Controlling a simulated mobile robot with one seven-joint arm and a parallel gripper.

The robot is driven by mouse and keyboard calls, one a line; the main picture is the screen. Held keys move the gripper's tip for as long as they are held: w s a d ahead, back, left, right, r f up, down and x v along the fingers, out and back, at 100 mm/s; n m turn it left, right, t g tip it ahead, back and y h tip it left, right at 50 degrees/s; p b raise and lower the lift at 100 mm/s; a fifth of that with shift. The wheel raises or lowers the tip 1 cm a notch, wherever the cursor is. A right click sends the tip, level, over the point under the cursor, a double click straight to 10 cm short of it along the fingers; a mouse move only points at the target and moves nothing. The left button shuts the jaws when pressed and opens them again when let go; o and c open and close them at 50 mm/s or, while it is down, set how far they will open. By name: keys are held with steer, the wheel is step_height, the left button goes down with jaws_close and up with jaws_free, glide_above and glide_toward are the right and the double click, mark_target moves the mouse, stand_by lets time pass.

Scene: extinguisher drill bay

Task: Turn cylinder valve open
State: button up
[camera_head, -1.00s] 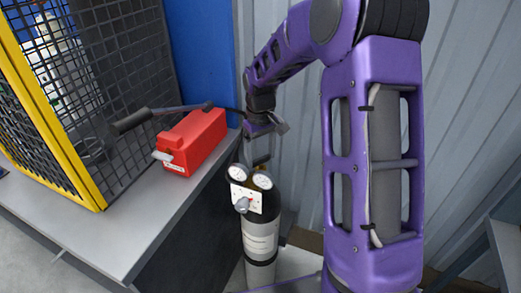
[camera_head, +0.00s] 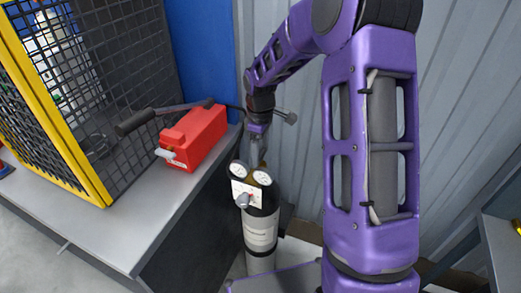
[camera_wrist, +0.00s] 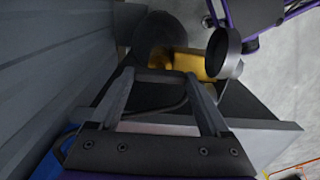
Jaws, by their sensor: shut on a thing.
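The cylinder (camera_head: 262,235) stands upright beside the bench, black with a pale label band. A white panel (camera_head: 245,190) with two round gauges and a grey knob (camera_head: 243,200) is at its top front. My gripper (camera_head: 256,160) points down at the cylinder's top, behind the gauges. In the wrist view, a dark piece of the cylinder valve (camera_wrist: 162,75) lies between my fingertips, and my gripper is shut on it. The brass valve body (camera_wrist: 205,63) shows just beyond, with a dark round part (camera_wrist: 225,41) beside it. The grip contact is small and partly hidden in the head view.
A grey bench (camera_head: 100,228) stands left of the cylinder. A corrugated wall (camera_head: 458,110) stands close behind the arm.

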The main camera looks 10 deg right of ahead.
mark_target(260, 155)
steer(key=shift+r, duration=0.1)
stand_by(0.3)
steer(key=o, duration=1.2)
step_height(260, 155, up, 17)
steer(key=shift+r, duration=0.2)
